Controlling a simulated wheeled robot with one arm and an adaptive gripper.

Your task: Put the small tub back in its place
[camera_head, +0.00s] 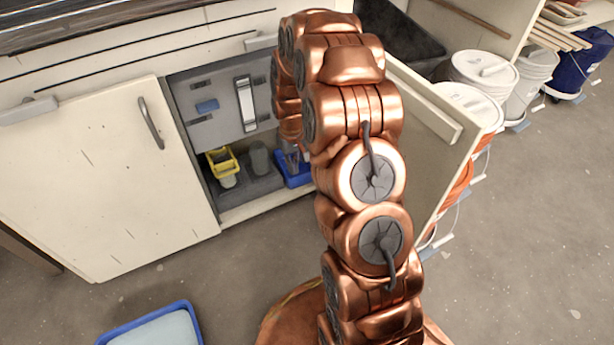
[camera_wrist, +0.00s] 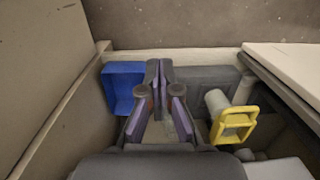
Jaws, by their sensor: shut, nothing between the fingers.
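A small blue tub (camera_head: 296,182) sits inside the open cabinet at its right side, partly hidden behind my arm. It also shows in the wrist view (camera_wrist: 122,88), just left of my fingers. My gripper (camera_wrist: 160,66) is shut and empty, with its fingertips close beside the tub; I cannot tell whether they touch it. A dark grey tray or block (camera_wrist: 205,76) lies on the cabinet floor beside the tub.
A yellow-framed item (camera_head: 222,163) and a grey cylinder (camera_head: 259,158) stand in the cabinet. Open doors (camera_head: 95,190) flank the opening. A larger blue basin (camera_head: 150,328) is on the floor at front left. Lidded buckets (camera_head: 482,72) stand at right.

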